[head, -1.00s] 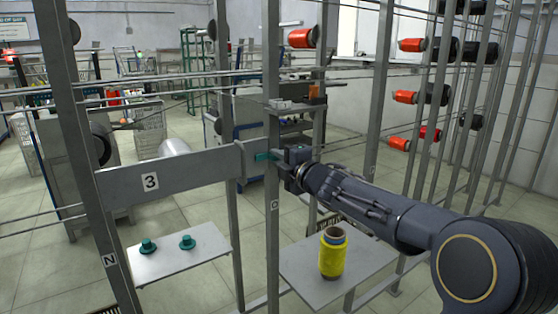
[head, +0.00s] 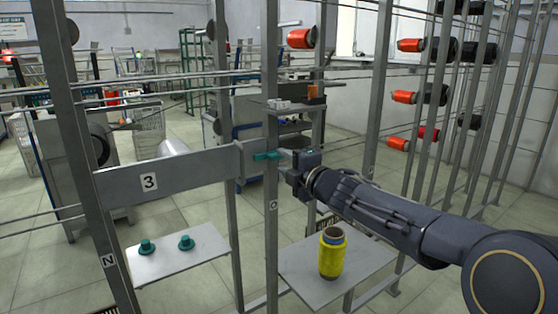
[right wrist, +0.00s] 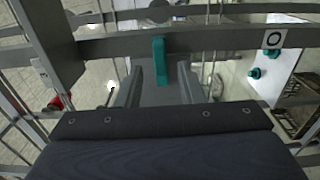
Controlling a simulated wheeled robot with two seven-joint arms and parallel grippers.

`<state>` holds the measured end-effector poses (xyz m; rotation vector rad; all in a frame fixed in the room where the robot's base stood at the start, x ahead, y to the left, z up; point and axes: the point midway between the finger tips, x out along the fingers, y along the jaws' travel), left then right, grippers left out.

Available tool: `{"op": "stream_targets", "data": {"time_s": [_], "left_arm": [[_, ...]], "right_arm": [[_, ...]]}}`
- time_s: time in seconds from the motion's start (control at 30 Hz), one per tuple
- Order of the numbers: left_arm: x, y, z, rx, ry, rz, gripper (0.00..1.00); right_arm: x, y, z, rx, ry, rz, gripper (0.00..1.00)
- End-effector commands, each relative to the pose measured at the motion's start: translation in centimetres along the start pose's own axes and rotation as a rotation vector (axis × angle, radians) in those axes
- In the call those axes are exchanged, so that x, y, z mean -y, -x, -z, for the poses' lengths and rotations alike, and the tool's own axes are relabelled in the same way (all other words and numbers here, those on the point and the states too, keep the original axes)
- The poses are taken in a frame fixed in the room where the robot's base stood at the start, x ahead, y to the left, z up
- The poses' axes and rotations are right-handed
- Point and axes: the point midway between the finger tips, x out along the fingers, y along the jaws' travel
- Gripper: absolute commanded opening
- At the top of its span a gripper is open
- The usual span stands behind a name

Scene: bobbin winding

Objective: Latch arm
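The teal latch arm (head: 266,156) sits on the grey upright post at the right end of the beam marked 3 (head: 150,182). It also shows in the right wrist view (right wrist: 159,58) as a teal bar against the grey post. My right gripper (head: 284,158) is just right of the latch arm. In the right wrist view the two fingers (right wrist: 160,78) are apart, with the teal bar's end appearing between them. No finger is seen pressing on it; whether they touch I cannot tell. My left gripper is not in view.
A yellow bobbin (head: 332,256) stands on the lower right shelf (head: 300,272). Two teal holders (head: 186,243) stand on the lower left shelf (head: 175,262). Upright posts and thin horizontal rails surround my right arm. Red and black spools (head: 405,97) hang on the right frame.

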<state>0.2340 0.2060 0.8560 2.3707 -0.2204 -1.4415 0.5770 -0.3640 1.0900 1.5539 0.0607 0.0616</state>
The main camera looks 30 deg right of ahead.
Motion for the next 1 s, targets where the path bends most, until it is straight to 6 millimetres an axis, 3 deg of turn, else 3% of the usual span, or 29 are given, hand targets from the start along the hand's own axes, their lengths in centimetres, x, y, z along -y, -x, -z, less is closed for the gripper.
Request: {"op": "stream_targets", "data": {"time_s": [0.1,0.3,0.87,1.0], "left_arm": [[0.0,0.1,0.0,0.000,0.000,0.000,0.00],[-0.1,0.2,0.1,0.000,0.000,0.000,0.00],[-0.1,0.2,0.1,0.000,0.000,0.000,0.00],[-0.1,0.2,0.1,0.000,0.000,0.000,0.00]], "right_arm": [[-0.1,2.2,0.0,0.001,-0.001,-0.002,0.35],[0.0,4.1,0.0,0.001,-0.001,0.000,0.35],[0.0,4.3,0.0,0.002,-0.004,0.000,0.35],[0.6,6.0,-0.5,0.074,-0.155,0.027,0.35]]}}
